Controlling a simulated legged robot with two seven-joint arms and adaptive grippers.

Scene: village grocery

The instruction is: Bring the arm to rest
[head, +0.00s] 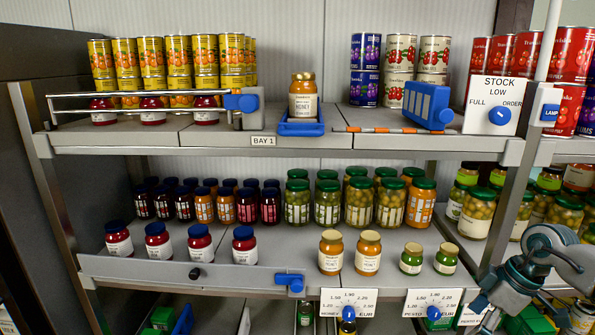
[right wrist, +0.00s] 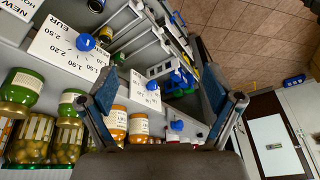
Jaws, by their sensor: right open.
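My right arm (head: 545,250) comes in at the lower right of the head view, in front of the shelf's right upright. Its gripper end points down and left, near the price dial marked PESTO. In the right wrist view my right gripper (right wrist: 160,82) has its two blue-padded fingers spread wide apart. Nothing is held between them. Past the fingers, the shelf edge and its price dials show tilted. My left gripper is in neither view.
Two price dials, honey (head: 348,303) and pesto (head: 433,303), hang at the middle shelf's front edge. A stock dial (head: 492,105) sits above. In the wrist view, open floor (right wrist: 245,40) lies at upper right.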

